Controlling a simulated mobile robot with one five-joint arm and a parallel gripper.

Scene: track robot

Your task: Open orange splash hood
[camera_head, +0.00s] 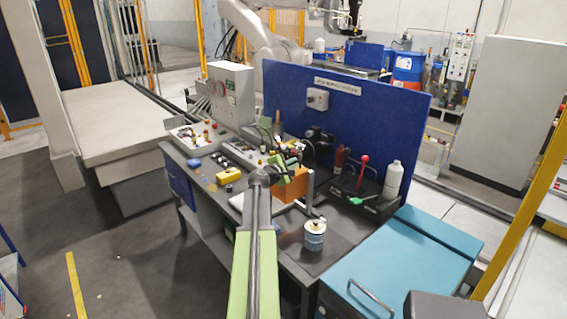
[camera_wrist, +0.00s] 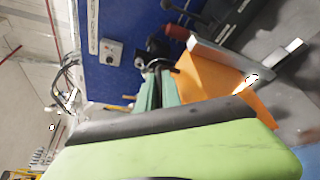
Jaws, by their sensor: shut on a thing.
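The orange splash hood (camera_head: 293,187) stands on the workbench, below the blue back panel and beside a grey post. It also shows in the wrist view (camera_wrist: 215,82) as a tilted orange box, right of my fingers. My gripper (camera_head: 290,166) reaches over the bench to the hood's upper left side. In the wrist view, its teal fingers (camera_wrist: 160,78) are close together at the hood's edge, shut on it. The exact gripping spot is hidden by the fingers and my green arm link.
A blue-and-white can (camera_head: 315,236) stands at the bench's front right. A black tray (camera_head: 375,207) with a white bottle (camera_head: 393,180) and a red-handled tool (camera_head: 363,170) is right of the hood. A yellow box (camera_head: 228,176) lies left. A teal cabinet (camera_head: 385,270) adjoins the bench.

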